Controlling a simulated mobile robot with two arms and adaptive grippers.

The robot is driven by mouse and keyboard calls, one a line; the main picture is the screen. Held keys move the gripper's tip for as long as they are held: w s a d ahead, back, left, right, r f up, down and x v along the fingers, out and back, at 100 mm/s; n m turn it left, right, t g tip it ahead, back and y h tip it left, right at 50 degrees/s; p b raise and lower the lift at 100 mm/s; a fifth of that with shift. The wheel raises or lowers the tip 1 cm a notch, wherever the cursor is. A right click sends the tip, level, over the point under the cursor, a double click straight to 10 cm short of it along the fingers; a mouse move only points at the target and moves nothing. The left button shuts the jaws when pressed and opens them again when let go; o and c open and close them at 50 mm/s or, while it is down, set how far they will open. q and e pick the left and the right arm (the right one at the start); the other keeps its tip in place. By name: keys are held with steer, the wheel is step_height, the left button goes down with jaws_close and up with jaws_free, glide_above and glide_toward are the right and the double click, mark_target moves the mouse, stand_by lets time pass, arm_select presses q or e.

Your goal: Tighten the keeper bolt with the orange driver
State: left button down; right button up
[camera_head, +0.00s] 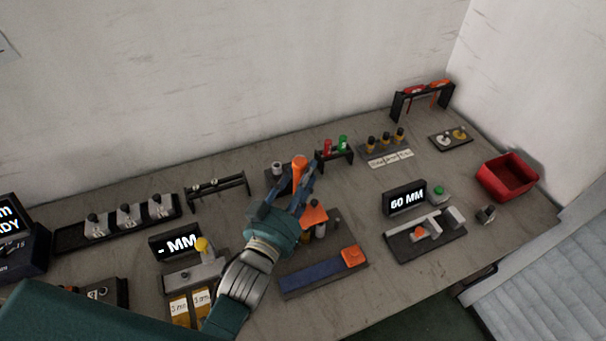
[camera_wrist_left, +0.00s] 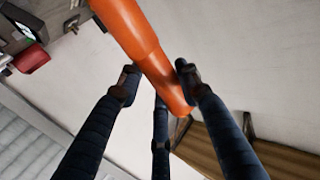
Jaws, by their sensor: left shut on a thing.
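My left gripper (camera_head: 296,184) is shut on the orange driver (camera_head: 299,167), whose handle stands up from the fingers over the middle of the table. In the left wrist view, the fingers (camera_wrist_left: 158,78) close around the smooth orange handle (camera_wrist_left: 133,32). Below the gripper is a dark fixture plate (camera_head: 330,271) with an orange piece (camera_head: 314,214), small cylinders, a blue strip (camera_head: 315,278) and an orange block (camera_head: 352,256). I cannot make out the keeper bolt; the hand covers part of the fixture. My right gripper is not in view.
A rack (camera_head: 336,160) with red and green handles stands behind the gripper. A display reading 60 MM (camera_head: 404,198), another fixture (camera_head: 426,238) and a red bin (camera_head: 507,177) are to the right. An empty-looking black rack (camera_head: 218,187) is at left.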

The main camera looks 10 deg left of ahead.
mark_target(301, 169)
arm_select(q)
steer(key=shift+s+f+b, duration=0.1)
steer(key=shift+f+b, duration=0.35)
steer(key=shift+f, duration=0.55)
stand_by(1.3)
steer(key=shift+r, duration=0.1)
steer(key=shift+r+p, duration=2.55)
steer(key=shift+r, duration=0.25)
